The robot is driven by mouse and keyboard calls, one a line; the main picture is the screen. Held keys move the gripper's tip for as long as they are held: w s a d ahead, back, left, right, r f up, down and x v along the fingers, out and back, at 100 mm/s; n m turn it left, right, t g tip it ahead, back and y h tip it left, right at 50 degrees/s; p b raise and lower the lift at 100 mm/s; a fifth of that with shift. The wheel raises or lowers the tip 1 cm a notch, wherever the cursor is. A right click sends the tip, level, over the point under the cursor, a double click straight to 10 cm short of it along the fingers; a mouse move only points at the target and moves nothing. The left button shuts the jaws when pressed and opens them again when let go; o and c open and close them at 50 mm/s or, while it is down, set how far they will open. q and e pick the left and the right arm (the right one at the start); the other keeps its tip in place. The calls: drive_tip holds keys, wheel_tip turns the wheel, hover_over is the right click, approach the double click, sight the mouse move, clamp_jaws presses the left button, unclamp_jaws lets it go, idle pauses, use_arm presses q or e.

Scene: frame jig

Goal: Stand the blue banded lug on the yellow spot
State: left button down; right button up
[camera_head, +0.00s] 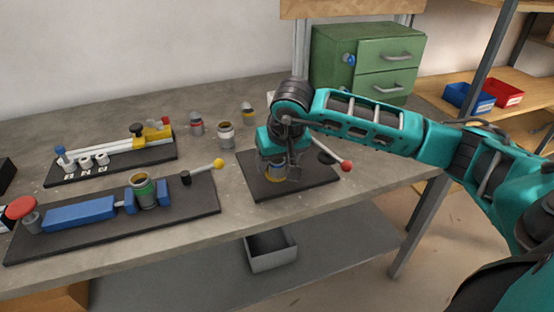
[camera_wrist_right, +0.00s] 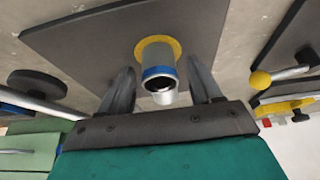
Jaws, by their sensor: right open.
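The blue banded lug (camera_wrist_right: 158,82) is a short, hollow silver cylinder with a blue band. In the right wrist view it stands on the yellow spot (camera_wrist_right: 172,45), which shows as a ring around its foot. The spot lies on a dark plate (camera_head: 310,180); in the head view only part of the yellow (camera_head: 274,178) shows under the gripper, and the lug is mostly hidden. My right gripper (camera_head: 279,172) is open, pointing down at the plate. Its fingers (camera_wrist_right: 160,88) are on either side of the lug, with visible gaps. My left gripper is in neither view.
A red-knobbed lever (camera_head: 346,165) stands at the plate's right side. Behind are a grey cylinder (camera_head: 226,135), a red-banded lug (camera_head: 196,124) and another lug (camera_head: 249,113). A clamp fixture (camera_head: 205,205) with a yellow-knobbed lever lies left. A green drawer cabinet (camera_head: 333,62) stands at the back.

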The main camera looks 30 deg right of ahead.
drive_tip(key=p+v, duration=0.1)
drive_tip(key=v, duration=1.1)
drive_tip(key=shift+f, duration=0.15)
